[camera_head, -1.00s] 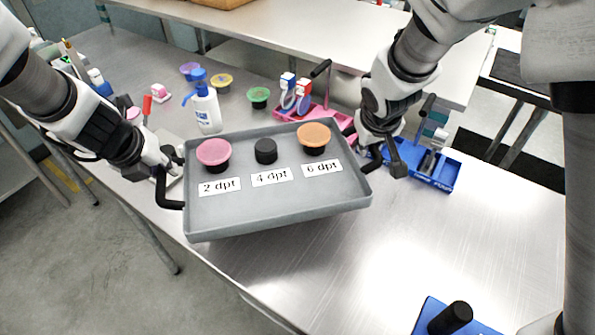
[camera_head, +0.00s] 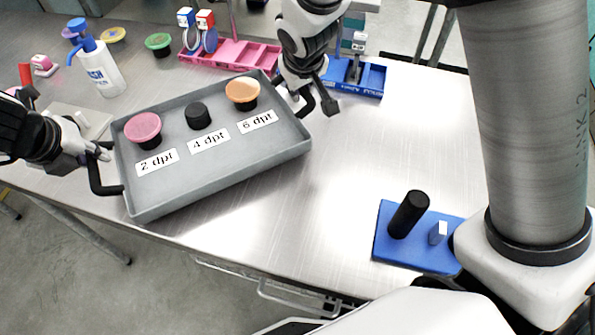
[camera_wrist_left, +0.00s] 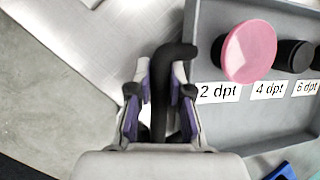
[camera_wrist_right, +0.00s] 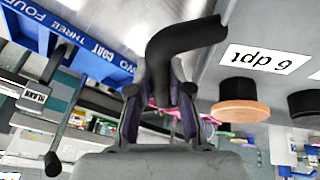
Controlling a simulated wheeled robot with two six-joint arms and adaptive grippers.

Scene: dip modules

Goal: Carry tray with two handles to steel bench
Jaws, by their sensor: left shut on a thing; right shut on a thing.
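The grey tray (camera_head: 215,165) has a black handle at each end and appears tilted in the head view, over the steel bench (camera_head: 340,190). It carries a pink-lidded cup (camera_head: 143,128), a black cup (camera_head: 198,116) and an orange-lidded cup (camera_head: 243,92), beside labels 2 dpt, 4 dpt and 6 dpt. My left gripper (camera_head: 95,150) is shut on the left handle, which shows between its fingers in the left wrist view (camera_wrist_left: 160,95). My right gripper (camera_head: 300,92) is shut on the right handle, seen in the right wrist view (camera_wrist_right: 160,95). Whether the tray touches the bench is hidden.
A blue block with a black cylinder (camera_head: 408,215) sits at the bench's front right. A pink rack (camera_head: 235,52), a blue rack (camera_head: 358,77), a pump bottle (camera_head: 100,68) and a green-lidded cup (camera_head: 158,43) stand behind.

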